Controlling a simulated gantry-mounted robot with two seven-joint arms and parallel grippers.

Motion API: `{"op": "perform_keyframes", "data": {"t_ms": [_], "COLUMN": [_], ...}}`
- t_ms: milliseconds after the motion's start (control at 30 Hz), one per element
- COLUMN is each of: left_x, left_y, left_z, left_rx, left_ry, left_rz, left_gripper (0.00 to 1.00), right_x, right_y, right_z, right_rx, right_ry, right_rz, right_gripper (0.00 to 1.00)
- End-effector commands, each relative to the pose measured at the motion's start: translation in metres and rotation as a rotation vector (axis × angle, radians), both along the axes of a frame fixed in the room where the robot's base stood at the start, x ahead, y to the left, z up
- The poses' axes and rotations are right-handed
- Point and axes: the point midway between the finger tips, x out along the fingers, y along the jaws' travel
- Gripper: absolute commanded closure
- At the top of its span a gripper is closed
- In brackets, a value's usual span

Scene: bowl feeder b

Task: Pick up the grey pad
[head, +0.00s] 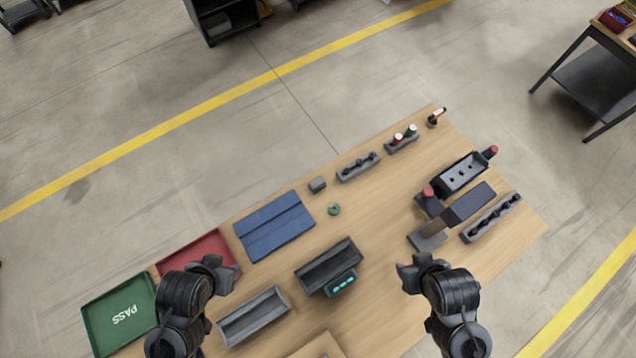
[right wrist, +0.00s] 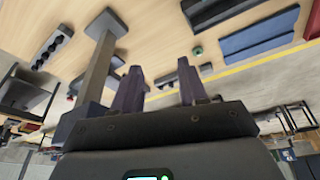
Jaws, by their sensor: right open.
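A small grey block (head: 317,185), the likeliest grey pad, lies flat near the table's far edge, between the blue mat and a grey rack. It seems to show small beyond my fingers in the right wrist view (right wrist: 205,68). My right gripper (head: 418,268) is open and empty at the near right, well short of the block; its two separated fingers show in the right wrist view (right wrist: 158,75). My left gripper (head: 222,272) is over the near left by the red tray, away from the block. Its jaw gap cannot be made out.
A green ring (head: 334,209) and a blue mat (head: 273,226) lie near the block. A grey rack (head: 358,167) stands to its right. Grey bins (head: 328,266), a red tray (head: 205,250) and a green PASS tray (head: 120,315) are nearer. A dark screen stand (head: 468,204) rises at right.

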Motion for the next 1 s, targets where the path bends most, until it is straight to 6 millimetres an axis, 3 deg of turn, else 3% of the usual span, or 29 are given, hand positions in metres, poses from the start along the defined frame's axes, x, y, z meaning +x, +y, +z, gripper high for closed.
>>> {"op": "perform_keyframes", "data": {"t_ms": [333,633,1000], "left_x": [-0.0002,-0.0001,0.0006], "left_y": [0.0023,0.0018,-0.0009], "left_z": [-0.0002,-0.0002,-0.0028], "left_rx": [0.009,0.008,-0.004], "left_ry": [0.000,0.000,-0.001], "left_rz": [-0.006,-0.005,0.003], "left_gripper": [0.57,0.57,0.57], "right_x": [0.0000,0.0000,0.0074], "right_y": [0.0000,0.0002,-0.0004], "right_z": [0.0000,0.0000,-0.0048], "right_rx": [0.000,0.001,-0.002], "right_ry": [0.000,0.000,-0.011], "right_rz": [0.000,-0.001,-0.005], "right_gripper": [0.57,0.11,0.11]}}
